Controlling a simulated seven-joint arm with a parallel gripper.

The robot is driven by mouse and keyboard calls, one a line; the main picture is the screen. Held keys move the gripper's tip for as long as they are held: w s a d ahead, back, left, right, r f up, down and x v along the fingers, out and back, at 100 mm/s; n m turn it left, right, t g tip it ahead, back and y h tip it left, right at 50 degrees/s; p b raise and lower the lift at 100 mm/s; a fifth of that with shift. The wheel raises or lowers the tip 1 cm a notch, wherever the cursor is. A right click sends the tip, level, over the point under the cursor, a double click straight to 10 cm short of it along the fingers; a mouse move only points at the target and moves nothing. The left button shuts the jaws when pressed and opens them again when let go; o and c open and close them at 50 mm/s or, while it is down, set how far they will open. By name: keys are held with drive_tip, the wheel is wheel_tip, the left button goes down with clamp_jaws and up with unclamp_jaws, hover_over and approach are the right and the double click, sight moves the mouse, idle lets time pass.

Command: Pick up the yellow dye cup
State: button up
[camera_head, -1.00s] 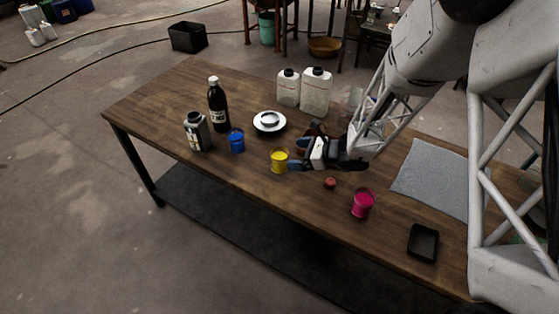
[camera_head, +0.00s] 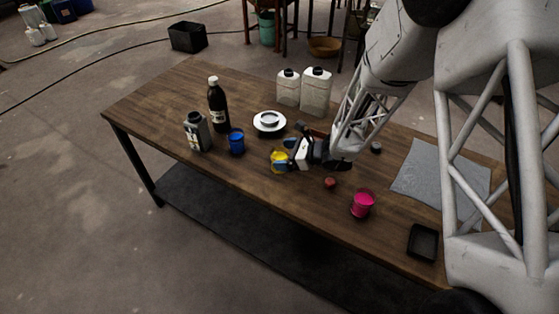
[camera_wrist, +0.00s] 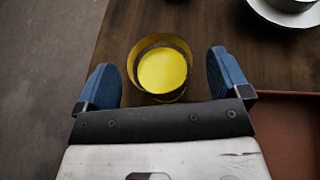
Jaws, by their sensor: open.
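The yellow dye cup (camera_head: 275,168) stands upright on the wooden table, partly hidden by my gripper in the head view. In the wrist view the yellow dye cup (camera_wrist: 163,70) shows from above, with bright yellow inside. My gripper (camera_head: 284,155) is open, its two blue fingers on either side of the cup. The gripper holds nothing.
A blue cup (camera_head: 236,143) stands left of the yellow one, and a magenta cup (camera_head: 362,204) stands to the right. A small red item (camera_head: 330,183) lies near the gripper. A white dish (camera_head: 268,130) sits behind. A dark bottle (camera_head: 219,107) stands further left.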

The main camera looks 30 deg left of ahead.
sight(280, 155)
drive_tip(key=shift+x, duration=1.05)
drive_tip(key=shift+c, duration=0.2)
drive_tip(key=c, duration=1.1)
drive_tip(key=shift+o, duration=0.2)
drive_tip(key=shift+r, duration=0.1)
drive_tip(key=shift+r, duration=0.65)
drive_tip(key=shift+s+d+r, duration=0.15)
drive_tip(key=shift+r, duration=0.4)
drive_tip(key=shift+s+d+r, duration=0.15)
drive_tip(key=shift+r, duration=0.4)
drive_tip(key=s+d+r, duration=0.1)
drive_tip(key=s+d, duration=0.9)
drive_tip(key=shift+s+d+r, duration=0.15)
drive_tip(key=shift+s+d, duration=0.2)
